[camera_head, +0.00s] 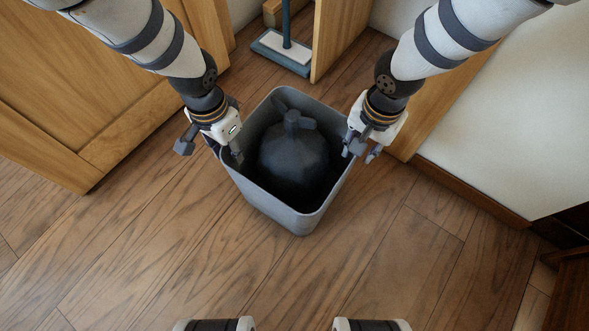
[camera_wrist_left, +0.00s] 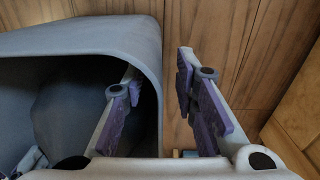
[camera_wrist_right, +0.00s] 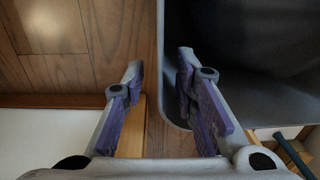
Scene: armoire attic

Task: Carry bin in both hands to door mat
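The grey bin (camera_head: 265,203) stands upright on the wood floor in the middle of the head view, with a dark tied bag (camera_head: 293,157) inside. My left gripper (camera_head: 211,150) is open at the bin's left wall. In the left wrist view, one finger of the left gripper (camera_wrist_left: 158,75) is inside the bin (camera_wrist_left: 110,35) and one outside, with the wall between them. My right gripper (camera_head: 361,151) is open at the right wall. In the right wrist view, the right gripper (camera_wrist_right: 160,70) straddles the wall of the bin (camera_wrist_right: 172,95). No door mat is visible.
A wooden cabinet (camera_head: 95,90) is at the left. A broom or mop head (camera_head: 284,52) and a wooden panel (camera_head: 337,35) stand behind the bin. A white wall with a brown baseboard (camera_head: 470,190) is at the right. The floor in front is clear.

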